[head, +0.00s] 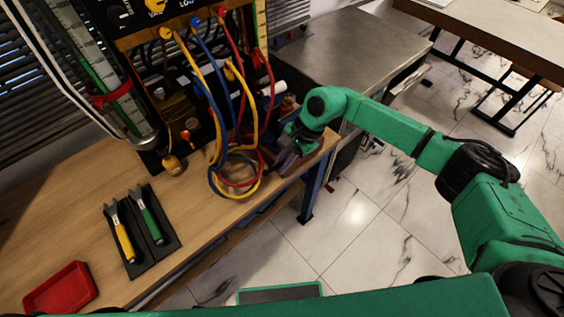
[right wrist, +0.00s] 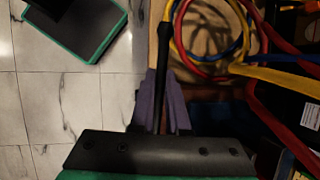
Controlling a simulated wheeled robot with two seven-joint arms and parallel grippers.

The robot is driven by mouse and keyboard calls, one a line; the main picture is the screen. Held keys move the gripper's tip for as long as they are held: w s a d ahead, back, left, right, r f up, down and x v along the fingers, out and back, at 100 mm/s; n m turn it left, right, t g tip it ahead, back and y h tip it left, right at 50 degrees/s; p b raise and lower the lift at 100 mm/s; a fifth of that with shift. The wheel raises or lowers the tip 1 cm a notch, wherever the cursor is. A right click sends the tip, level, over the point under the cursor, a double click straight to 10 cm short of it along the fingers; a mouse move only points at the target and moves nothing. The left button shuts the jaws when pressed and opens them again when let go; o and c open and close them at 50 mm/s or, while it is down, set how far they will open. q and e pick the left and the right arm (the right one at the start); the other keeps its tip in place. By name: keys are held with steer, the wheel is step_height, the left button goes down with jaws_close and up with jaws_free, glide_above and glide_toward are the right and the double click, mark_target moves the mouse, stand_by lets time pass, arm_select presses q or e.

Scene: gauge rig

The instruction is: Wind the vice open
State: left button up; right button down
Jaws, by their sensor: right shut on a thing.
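My right gripper (head: 284,165) is at the right front corner of the wooden bench, beside the looped hoses. In the right wrist view its purple-grey fingers (right wrist: 162,105) are shut on a slim dark bar (right wrist: 165,40), which looks like the vice handle. The bar runs up from between the fingers along the bench edge. The vice body cannot be made out clearly; the gripper, hoses and shadow hide that area. My left gripper is not in view.
Red, blue and yellow hoses (head: 252,130) hang from the gauge panel close to the gripper. A yellow-handled tool (head: 123,240) and a green-handled tool (head: 151,222) lie on a dark mat. A red tray (head: 60,290) sits front left. Open tiled floor lies right of the bench.

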stand_by(0.7)
step_height(320, 180, down, 5)
steer(key=t+h+b, duration=0.1)
steer(key=h+b, duration=0.1)
steer(key=b, duration=0.2)
steer(key=t+h+b, duration=0.2)
steer(key=b, duration=0.2)
steer(key=shift+d+f+h, duration=0.1)
steer(key=shift+f+h, duration=0.05)
steer(key=shift+h, duration=0.15)
steer(key=c, duration=0.9)
jaws_free()
steer(key=shift+n, duration=0.3)
steer(key=shift+w, duration=0.1)
